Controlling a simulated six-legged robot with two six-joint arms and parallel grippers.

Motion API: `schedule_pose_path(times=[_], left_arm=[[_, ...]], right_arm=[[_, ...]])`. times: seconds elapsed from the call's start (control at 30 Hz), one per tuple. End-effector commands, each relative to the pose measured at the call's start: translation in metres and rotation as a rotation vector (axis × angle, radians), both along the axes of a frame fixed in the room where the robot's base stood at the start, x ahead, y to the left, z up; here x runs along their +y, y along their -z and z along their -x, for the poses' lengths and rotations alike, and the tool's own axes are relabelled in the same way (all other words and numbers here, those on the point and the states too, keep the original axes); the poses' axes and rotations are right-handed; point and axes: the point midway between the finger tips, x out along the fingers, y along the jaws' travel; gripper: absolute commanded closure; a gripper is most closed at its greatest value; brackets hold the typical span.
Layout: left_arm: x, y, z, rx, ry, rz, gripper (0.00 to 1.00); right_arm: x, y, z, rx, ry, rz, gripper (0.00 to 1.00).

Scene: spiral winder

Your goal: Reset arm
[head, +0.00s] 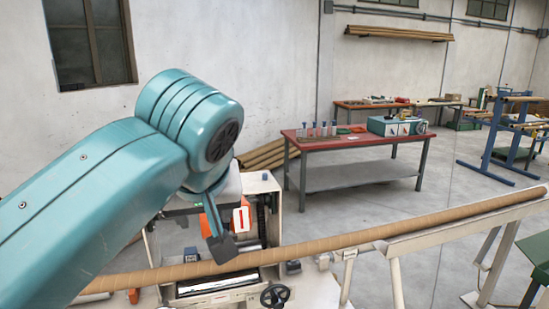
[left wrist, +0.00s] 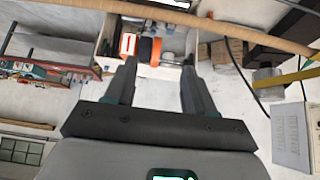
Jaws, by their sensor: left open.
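My left arm (head: 90,190) reaches in from the left in the head view and bends down at a teal joint. My left gripper (head: 222,246) hangs below that joint, in front of the winder machine (head: 218,290) and overlapping the long brown tube (head: 330,245) in the picture. Whether it touches the tube cannot be told from this view. In the left wrist view the two fingers of the left gripper (left wrist: 159,62) are apart with nothing between them. The tube (left wrist: 220,22) crosses the top of that view. My right gripper is not in view.
A red-topped table (head: 350,145) with bottles and a teal device (head: 397,126) stands behind the winder. The tube rests along a pale support rail (head: 460,229) to the right. Blue racks (head: 500,140) stand at far right. Grey floor between them is clear.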

Motion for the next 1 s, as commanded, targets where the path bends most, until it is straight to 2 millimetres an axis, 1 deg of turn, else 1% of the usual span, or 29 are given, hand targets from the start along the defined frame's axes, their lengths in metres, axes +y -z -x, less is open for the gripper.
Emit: schedule_pose_path(times=[0.03,0.17,0.27,0.37,0.47,0.57,0.6,0.67,0.7,0.77,0.8,0.87,0.9,0.97,1.0], left_arm=[[-0.004,0.018,-0.009,0.022,0.023,-0.015,0.46],[-0.013,0.054,-0.029,0.058,0.084,-0.032,0.46],[-0.019,0.083,-0.04,0.088,0.133,-0.04,0.46],[-0.025,0.118,-0.051,0.124,0.184,-0.044,0.46],[-0.031,0.16,-0.06,0.167,0.239,-0.039,0.46],[-0.035,0.215,-0.066,0.222,0.301,-0.023,0.46],[-0.037,0.242,-0.067,0.249,0.328,-0.009,0.46],[-0.038,0.291,-0.065,0.295,0.368,0.02,0.46],[-0.037,0.325,-0.061,0.328,0.394,0.045,0.46],[-0.036,0.375,-0.051,0.371,0.426,0.092,0.46],[-0.034,0.408,-0.041,0.4,0.44,0.128,0.46],[-0.031,0.456,-0.022,0.435,0.45,0.186,0.46],[-0.027,0.486,-0.006,0.458,0.45,0.227,0.46],[-0.021,0.529,0.021,0.487,0.438,0.287,0.46],[-0.017,0.555,0.041,0.503,0.421,0.328,0.46]], right_arm=[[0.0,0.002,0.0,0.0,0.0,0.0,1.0],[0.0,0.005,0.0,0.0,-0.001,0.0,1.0],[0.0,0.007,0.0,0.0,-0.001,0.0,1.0],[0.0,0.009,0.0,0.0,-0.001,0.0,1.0],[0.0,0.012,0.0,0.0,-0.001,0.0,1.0],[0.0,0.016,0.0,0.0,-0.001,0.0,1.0],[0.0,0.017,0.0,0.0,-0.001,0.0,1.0],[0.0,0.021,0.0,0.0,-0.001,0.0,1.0],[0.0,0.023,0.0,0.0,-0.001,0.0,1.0],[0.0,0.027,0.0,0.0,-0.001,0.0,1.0],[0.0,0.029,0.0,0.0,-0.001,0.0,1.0],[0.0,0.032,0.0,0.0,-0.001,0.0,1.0],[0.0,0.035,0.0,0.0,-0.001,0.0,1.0],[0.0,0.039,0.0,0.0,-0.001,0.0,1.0],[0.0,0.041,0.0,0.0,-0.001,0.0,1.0]])
